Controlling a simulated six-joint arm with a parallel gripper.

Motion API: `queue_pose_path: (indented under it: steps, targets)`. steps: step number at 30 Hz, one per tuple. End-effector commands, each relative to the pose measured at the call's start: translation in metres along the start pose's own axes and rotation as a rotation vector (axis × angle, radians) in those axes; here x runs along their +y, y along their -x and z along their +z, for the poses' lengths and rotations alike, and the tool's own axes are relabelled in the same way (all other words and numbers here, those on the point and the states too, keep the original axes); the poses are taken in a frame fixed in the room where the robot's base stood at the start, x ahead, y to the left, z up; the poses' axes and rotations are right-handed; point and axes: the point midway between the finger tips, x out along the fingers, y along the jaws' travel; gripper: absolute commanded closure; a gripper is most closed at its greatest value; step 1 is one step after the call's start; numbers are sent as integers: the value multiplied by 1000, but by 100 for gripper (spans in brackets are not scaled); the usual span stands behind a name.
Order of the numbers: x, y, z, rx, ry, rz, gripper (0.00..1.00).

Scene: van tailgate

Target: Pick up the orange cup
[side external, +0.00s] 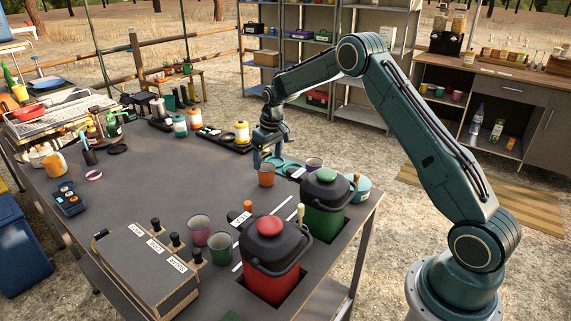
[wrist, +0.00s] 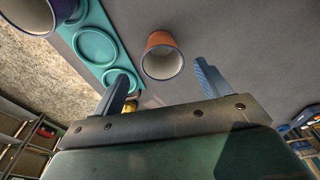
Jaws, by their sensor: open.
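The orange cup (side external: 266,175) stands on the dark grey table, beside the teal tray with round recesses (side external: 291,169). In the wrist view the orange cup (wrist: 162,57) shows its pale inside and lies ahead of the fingertips, between their lines. My gripper (side external: 267,153) is just above and behind the cup in the side view. Its two blue fingers are apart and nothing is between them in the wrist view (wrist: 160,83). Whether a finger touches the cup cannot be told.
A purple cup (side external: 314,165) is by the tray; a dark blue one (wrist: 40,12) shows in the wrist view. Green (side external: 327,203) and red (side external: 270,262) lidded containers stand nearer the camera. Mauve (side external: 199,230) and green (side external: 220,247) cups sit beside a box (side external: 147,270). The table left of the cup is clear.

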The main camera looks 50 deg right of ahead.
Motion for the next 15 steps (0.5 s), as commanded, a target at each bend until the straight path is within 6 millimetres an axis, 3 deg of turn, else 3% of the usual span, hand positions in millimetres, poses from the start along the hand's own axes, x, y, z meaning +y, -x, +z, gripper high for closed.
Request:
queue_pose_path:
  steps: [15]
  targets:
    - [-4, -47, -1, -1, 0, 0, 24]
